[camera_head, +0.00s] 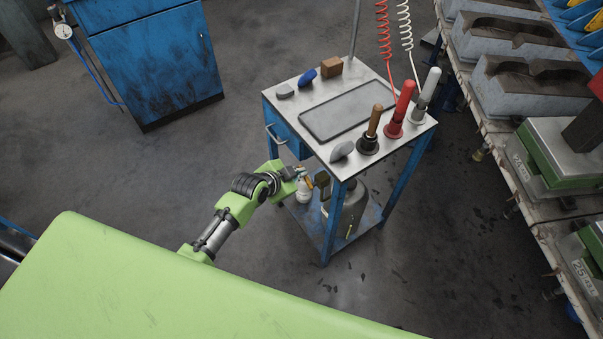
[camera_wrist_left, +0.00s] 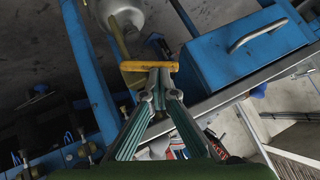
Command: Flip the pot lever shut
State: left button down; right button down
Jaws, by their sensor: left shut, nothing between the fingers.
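The grey pot (camera_head: 353,207) stands on the lower shelf of the blue cart, partly hidden by the cart top and a leg. A yellow-orange lever (camera_head: 308,183) shows beside my left gripper (camera_head: 300,171), at the cart's near left side. In the left wrist view the yellow lever (camera_wrist_left: 148,66) lies crosswise right at the tips of my left gripper (camera_wrist_left: 158,76). The fingers are shut with nothing between them; whether they touch the lever I cannot tell. A rounded grey metal part (camera_wrist_left: 122,12) shows beyond it. My right gripper is not in view.
The cart top (camera_head: 290,110) holds a tray, brushes with upright handles and small blocks. A blue drawer with a handle (camera_wrist_left: 245,50) is close on the right in the wrist view. Open floor lies left of the cart.

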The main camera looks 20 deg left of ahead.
pick_arm(q)
jog(key=shift+w+a+f+b, duration=0.3)
jog(key=shift+w+a+f, duration=0.25)
jog(key=shift+a+f, duration=0.2)
dwell(0.5)
